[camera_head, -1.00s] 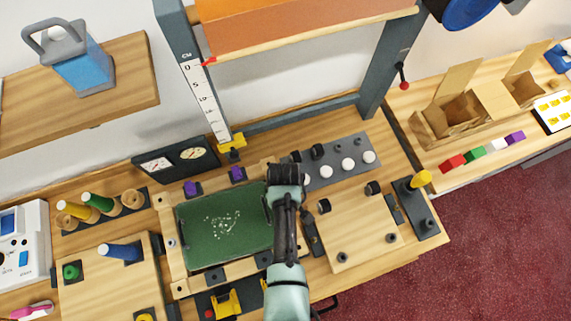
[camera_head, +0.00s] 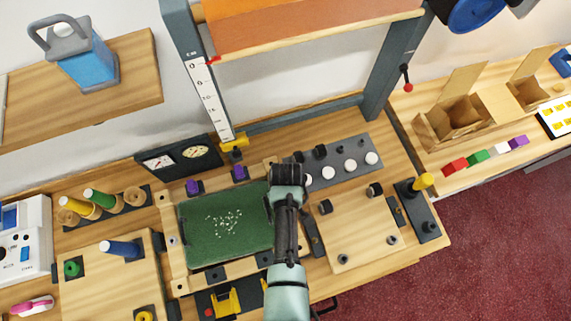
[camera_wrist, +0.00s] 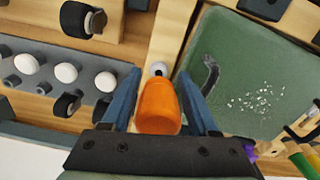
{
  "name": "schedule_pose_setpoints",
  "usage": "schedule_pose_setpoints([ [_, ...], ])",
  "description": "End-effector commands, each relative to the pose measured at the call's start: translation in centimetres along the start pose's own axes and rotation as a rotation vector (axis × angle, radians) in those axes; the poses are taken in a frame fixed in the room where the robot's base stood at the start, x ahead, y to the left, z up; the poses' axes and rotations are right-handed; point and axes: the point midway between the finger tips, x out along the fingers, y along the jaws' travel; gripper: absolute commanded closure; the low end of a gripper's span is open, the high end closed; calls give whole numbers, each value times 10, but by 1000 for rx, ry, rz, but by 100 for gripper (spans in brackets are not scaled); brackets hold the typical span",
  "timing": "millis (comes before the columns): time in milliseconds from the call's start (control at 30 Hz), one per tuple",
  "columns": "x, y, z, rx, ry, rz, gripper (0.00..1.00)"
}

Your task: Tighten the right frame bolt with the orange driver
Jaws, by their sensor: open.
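The orange driver (camera_wrist: 158,106) shows in the wrist view, its handle between the two blue fingers of my gripper (camera_wrist: 159,76). The jaws are open, with a finger close on each side of the handle. I cannot tell whether either finger touches it. A round metal bolt (camera_wrist: 159,68) on the wooden frame (camera_wrist: 172,35) shows just beyond the handle. The driver's tip is hidden. In the head view, the frame (camera_head: 178,270) surrounds a green panel (camera_head: 225,225). My arm covers the frame's right side there, hiding the right bolt, the driver and my fingers.
A grey strip with white knobs (camera_head: 350,166) and black clamps lies right of my arm. A wooden board (camera_head: 355,230) with bolts is in front of it. Yellow and green handles (camera_head: 98,198) stand at left. A grey post with a scale (camera_head: 207,100) rises behind.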

Motion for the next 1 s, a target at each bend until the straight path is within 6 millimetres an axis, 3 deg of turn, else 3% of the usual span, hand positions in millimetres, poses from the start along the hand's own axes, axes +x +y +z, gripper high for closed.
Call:
schedule_pose_setpoints([
  [800, 0, 9, -3, -1066, 1, 1, 40],
  [1000, 0, 10, -4, -1167, 0, 1, 40],
])
